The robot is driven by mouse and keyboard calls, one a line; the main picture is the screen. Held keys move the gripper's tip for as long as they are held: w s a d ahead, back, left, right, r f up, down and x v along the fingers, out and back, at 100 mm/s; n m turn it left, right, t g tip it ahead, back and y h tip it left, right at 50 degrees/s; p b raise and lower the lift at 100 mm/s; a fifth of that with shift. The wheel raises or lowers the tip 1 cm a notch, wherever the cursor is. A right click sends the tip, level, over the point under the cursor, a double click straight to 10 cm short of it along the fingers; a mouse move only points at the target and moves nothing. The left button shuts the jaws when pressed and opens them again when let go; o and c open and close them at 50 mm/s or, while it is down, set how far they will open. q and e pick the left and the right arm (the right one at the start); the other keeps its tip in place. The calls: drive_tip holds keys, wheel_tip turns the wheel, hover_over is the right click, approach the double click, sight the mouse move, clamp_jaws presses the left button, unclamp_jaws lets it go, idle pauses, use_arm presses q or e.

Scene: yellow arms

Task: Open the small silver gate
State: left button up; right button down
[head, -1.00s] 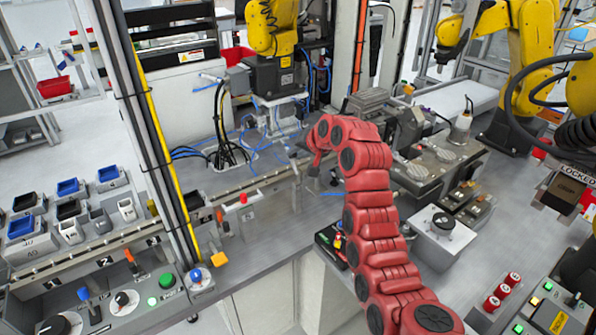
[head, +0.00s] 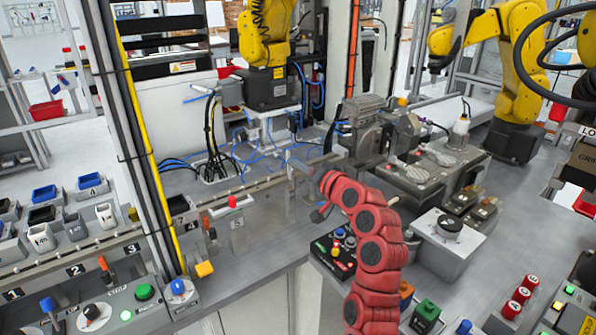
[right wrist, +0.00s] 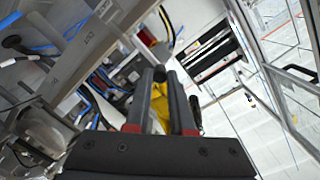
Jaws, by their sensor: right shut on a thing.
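My right gripper (head: 306,172) is at the end of my red arm, over the grey worktop beside the rail in the middle of the head view. In the right wrist view its two dark fingers (right wrist: 161,80) close around a small dark rounded end, which looks like a knob or handle. A small grey metal piece (head: 292,164) stands at the fingertips in the head view and looks like the silver gate. It is small and partly covered by the gripper, so I cannot tell how far it is open. My left gripper is not in view.
A black button box (head: 333,254) sits close beside my forearm. A yellow-striped post (head: 150,170) rises at left. Blue cables (head: 255,150) lie behind the rail.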

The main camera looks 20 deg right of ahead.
idle(0.3)
drive_tip(key=c, duration=1.2)
unclamp_jaws()
drive_tip(key=o, duration=0.4)
drive_tip(key=shift+o, duration=0.2)
drive_tip(key=b+v, duration=0.2)
drive_tip(key=v, duration=1.5)
drive_tip(key=shift+s, duration=0.2)
drive_tip(key=shift+f, duration=0.15)
